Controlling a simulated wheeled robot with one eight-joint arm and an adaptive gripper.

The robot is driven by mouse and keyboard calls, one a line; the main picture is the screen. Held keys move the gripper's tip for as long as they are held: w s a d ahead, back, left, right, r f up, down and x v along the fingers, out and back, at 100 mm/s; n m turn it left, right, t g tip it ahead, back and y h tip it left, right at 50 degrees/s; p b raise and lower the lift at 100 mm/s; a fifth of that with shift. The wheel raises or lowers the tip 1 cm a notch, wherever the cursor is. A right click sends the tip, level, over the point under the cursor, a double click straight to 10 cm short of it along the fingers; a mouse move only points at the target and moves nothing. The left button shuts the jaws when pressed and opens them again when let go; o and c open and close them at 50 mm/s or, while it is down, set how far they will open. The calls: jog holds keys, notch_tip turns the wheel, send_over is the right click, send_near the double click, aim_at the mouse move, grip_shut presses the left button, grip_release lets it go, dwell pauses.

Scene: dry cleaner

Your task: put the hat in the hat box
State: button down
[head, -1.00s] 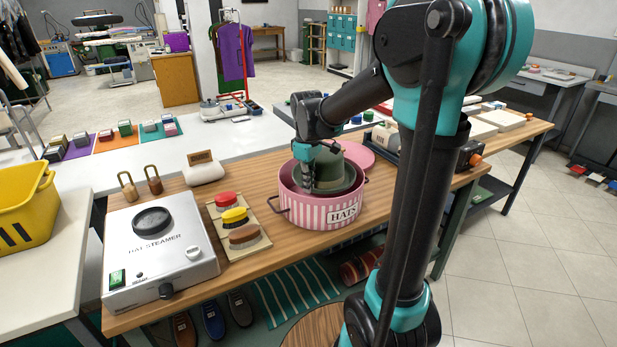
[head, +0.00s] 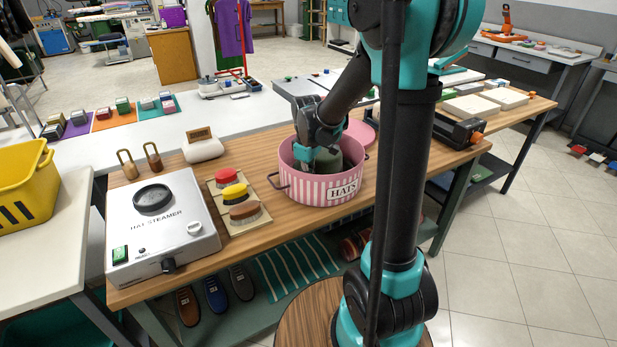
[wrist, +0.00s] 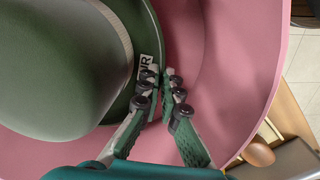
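The green hat (head: 351,153) is inside the pink-and-white striped hat box (head: 325,190), crown up, with its brim below the box rim. My gripper (head: 306,168) reaches down into the left side of the box. In the wrist view, my gripper (wrist: 161,84) has its two fingers close together on either side of the brim edge of the hat (wrist: 60,65), beside a small white tag. The pink wall of the hat box (wrist: 245,70) curves around it. The head view hides the fingertips and the box floor.
The pink lid (head: 360,133) lies behind the box. A hat steamer (head: 160,225) and several brushes on a board (head: 238,203) are to the left on the wooden counter (head: 262,240). A black device (head: 455,130) stands to the right.

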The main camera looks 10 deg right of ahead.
jog(key=shift+f, duration=0.1)
jog(key=c, duration=1.6)
grip_release()
jog(key=shift+c, duration=0.2)
